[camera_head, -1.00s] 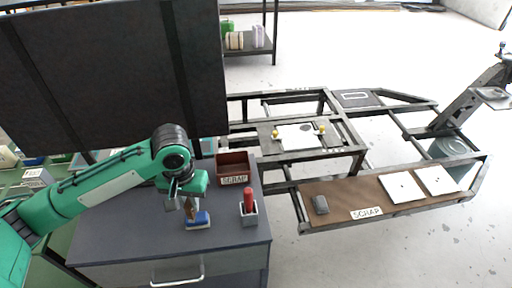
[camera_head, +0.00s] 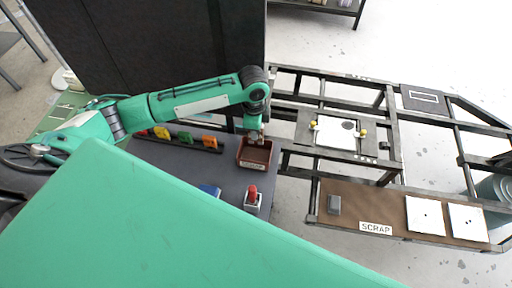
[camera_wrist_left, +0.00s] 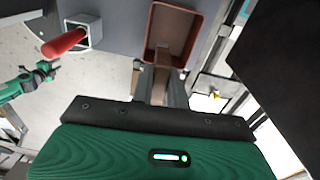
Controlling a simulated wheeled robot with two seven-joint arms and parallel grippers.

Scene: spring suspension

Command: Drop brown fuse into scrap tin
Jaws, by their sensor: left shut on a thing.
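The scrap tin (camera_head: 242,164) is a reddish-brown open box with a SCRAP label, standing at the back right of the grey cabinet top. It also shows at the top of the left wrist view (camera_wrist_left: 150,32). My left gripper (camera_head: 254,138) is over the tin, pointing down. In the left wrist view its fingers (camera_wrist_left: 160,88) are shut on the brown fuse (camera_wrist_left: 161,78), in line with the tin's opening. The fuse is hard to make out in the head view. My right gripper (camera_wrist_left: 50,70) appears small at the left of the wrist view; its jaws are unclear.
A blue holder (camera_head: 210,190) is partly hidden by my green body. Yellow, green and orange pieces (camera_head: 185,137) line the back. A brown board (camera_head: 390,205) carries another SCRAP label.

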